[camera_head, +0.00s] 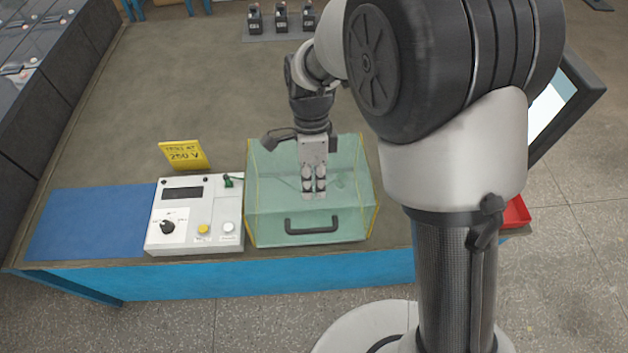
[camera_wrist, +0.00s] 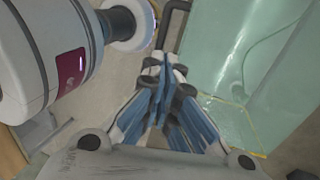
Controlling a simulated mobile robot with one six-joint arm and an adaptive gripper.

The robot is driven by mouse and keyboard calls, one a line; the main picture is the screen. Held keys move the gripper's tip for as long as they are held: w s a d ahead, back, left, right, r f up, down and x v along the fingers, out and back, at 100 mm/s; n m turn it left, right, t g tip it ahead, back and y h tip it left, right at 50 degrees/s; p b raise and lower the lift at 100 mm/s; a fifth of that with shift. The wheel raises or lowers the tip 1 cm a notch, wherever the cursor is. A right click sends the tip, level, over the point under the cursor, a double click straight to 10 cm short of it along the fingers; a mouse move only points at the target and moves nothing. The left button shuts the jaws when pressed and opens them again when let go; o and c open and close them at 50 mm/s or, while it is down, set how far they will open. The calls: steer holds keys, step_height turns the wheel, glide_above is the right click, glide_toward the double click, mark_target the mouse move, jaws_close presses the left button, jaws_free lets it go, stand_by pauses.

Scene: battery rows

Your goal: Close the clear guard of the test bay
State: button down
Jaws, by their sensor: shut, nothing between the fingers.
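The clear green-tinted guard (camera_head: 270,215) of the test bay, with yellow edges and a dark handle (camera_head: 312,224) on its front face, stands over the bay and looks lowered. Whether it is fully seated I cannot tell. My gripper (camera_head: 315,192) points down in front of the guard's upper part in the head view, its fingers together and empty. The wrist view shows the blue-padded fingers (camera_wrist: 165,75) close together, with the green guard panel (camera_wrist: 245,50) to their right and a dark bar, seemingly the handle (camera_wrist: 172,22), beyond them. Contact with the guard cannot be told.
A white tester (camera_head: 195,215) with a knob and buttons stands left of the guard. Behind it is a yellow "250 V" sign (camera_head: 184,155). A blue mat (camera_head: 95,222) lies at left. Several dark items stand on a grey plate (camera_head: 275,35) at the back. The middle bench (camera_head: 190,85) is clear.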

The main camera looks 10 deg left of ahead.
mark_target(316, 232)
steer(key=b+x, duration=0.3)
steer(key=x, duration=0.7)
steer(key=shift+f, duration=0.35)
steer(key=f, duration=0.1)
steer(key=s+f+b, duration=0.1)
steer(key=s+f, duration=0.1)
steer(key=shift+s+d+f, duration=0.1)
steer(key=shift+d+f, duration=0.15)
steer(key=shift+d, duration=0.05)
steer(key=shift+r+p, duration=0.3)
steer(key=shift+r, duration=0.15)
steer(key=d+p+v, duration=0.1)
steer(key=p+v, duration=0.4)
steer(key=v, duration=0.8)
steer(key=shift+s+a+r+p, duration=0.15)
steer(key=shift+a+r+p, duration=0.15)
steer(key=shift+a+r, duration=0.15)
